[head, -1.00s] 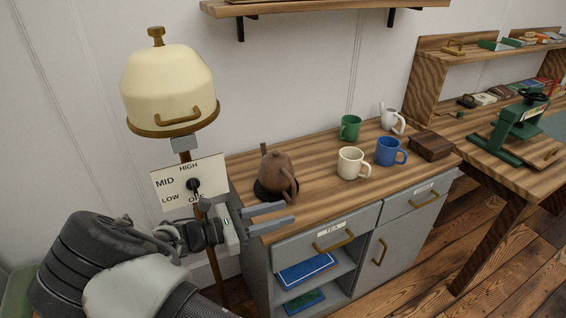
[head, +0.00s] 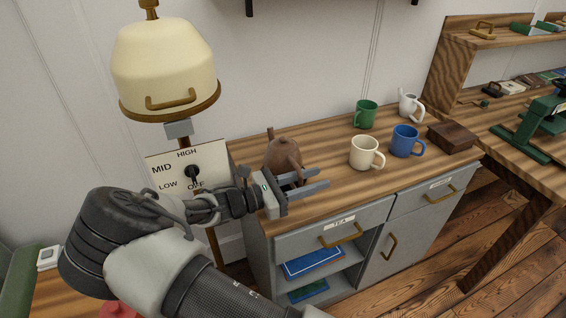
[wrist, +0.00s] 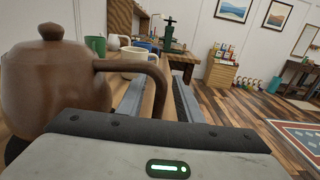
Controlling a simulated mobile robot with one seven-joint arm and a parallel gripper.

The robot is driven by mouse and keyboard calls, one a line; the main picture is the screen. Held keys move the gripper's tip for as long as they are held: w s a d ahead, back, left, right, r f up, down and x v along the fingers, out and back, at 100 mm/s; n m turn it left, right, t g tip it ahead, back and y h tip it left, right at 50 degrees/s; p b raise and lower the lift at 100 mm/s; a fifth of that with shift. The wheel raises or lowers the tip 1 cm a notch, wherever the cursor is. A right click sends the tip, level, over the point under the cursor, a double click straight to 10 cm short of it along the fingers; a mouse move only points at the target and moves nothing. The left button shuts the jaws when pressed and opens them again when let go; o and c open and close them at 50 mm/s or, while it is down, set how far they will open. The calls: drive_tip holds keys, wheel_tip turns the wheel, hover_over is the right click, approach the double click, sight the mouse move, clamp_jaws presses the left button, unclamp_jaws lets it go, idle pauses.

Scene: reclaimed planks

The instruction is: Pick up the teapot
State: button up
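The brown teapot (head: 283,153) stands upright at the left end of the wooden cabinet top, its handle towards the front edge. In the wrist view the teapot (wrist: 48,90) fills the left side, and its handle curves right and down near the fingers. My gripper (head: 326,178) is open, with its two fingers pointing right at the teapot's handle side. In the wrist view the gripper (wrist: 160,95) has a gap between its fingers, and the handle's lower end shows by that gap. I cannot tell whether the handle lies between the fingers or touches them.
A cream mug (head: 364,153), blue mug (head: 404,141), green mug (head: 365,114), white pot (head: 409,106) and dark wooden box (head: 451,137) stand to the right. A cream dome (head: 165,66) and dial sign (head: 170,170) stand left.

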drive_tip(key=shift+d, duration=0.2)
clamp_jaws()
idle(1.2)
drive_tip(key=shift+w+r, duration=0.1)
